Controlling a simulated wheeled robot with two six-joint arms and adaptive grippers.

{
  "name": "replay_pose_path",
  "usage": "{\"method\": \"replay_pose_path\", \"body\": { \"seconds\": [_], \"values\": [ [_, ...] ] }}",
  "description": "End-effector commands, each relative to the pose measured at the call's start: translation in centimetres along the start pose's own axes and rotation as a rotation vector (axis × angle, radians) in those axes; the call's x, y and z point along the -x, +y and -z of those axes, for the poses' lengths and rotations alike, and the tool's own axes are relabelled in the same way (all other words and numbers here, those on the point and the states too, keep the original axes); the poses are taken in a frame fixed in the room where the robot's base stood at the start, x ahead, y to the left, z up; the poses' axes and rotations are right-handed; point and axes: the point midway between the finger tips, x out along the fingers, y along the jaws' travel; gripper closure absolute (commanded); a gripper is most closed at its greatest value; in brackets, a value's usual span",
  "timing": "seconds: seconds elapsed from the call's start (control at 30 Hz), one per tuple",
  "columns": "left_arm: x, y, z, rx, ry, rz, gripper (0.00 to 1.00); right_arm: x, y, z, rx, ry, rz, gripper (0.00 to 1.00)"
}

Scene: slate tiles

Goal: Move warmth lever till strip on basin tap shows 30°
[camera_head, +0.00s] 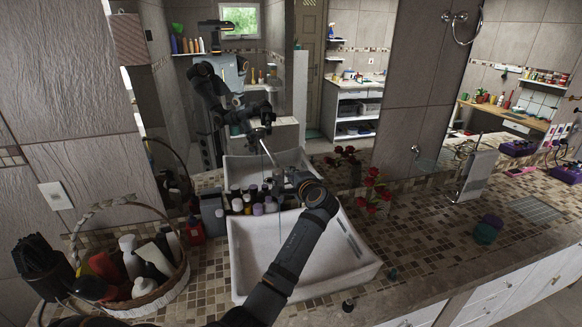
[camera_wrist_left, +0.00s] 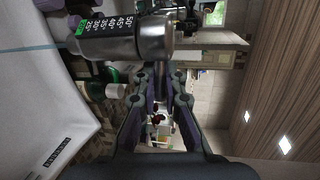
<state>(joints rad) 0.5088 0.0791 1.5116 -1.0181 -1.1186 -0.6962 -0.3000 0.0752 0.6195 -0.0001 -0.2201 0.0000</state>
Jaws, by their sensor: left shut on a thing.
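The basin tap (camera_wrist_left: 125,38) is a metal cylinder in the left wrist view. In the head view my left gripper (camera_head: 277,172) is at the tap behind the white basin (camera_head: 365,265), and my arm hides much of the tap. My right gripper is not in view.
A wicker basket of bottles (camera_head: 150,300) stands left of the basin. Several small bottles (camera_head: 238,204) crowd behind it, near red flowers (camera_head: 372,190). The mirror (camera_head: 340,110) behind reflects me. The tiled counter to the right holds a few small items, with free room.

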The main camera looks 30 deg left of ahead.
Motion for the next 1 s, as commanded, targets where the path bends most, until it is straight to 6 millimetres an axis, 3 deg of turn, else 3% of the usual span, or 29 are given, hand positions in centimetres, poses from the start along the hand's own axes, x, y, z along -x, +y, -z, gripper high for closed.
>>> {"method": "replay_pose_path", "body": {
  "seconds": [0.27,0.3,0.47,0.77,1.0],
  "values": [
    [0.0,0.2,0.0,-0.001,0.006,-0.001,1.00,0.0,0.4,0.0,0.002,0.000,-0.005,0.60],
    [0.0,0.2,0.0,-0.001,0.006,-0.001,0.89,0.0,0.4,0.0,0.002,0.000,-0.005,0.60],
    [0.0,0.1,0.0,-0.001,0.005,0.000,0.67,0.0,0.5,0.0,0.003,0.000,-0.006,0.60],
    [0.1,0.1,0.0,0.000,0.005,0.001,0.67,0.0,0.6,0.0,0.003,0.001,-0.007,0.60],
    [4.1,0.2,0.1,0.003,0.009,-0.002,0.67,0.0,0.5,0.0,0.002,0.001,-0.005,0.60]
  ]
}}
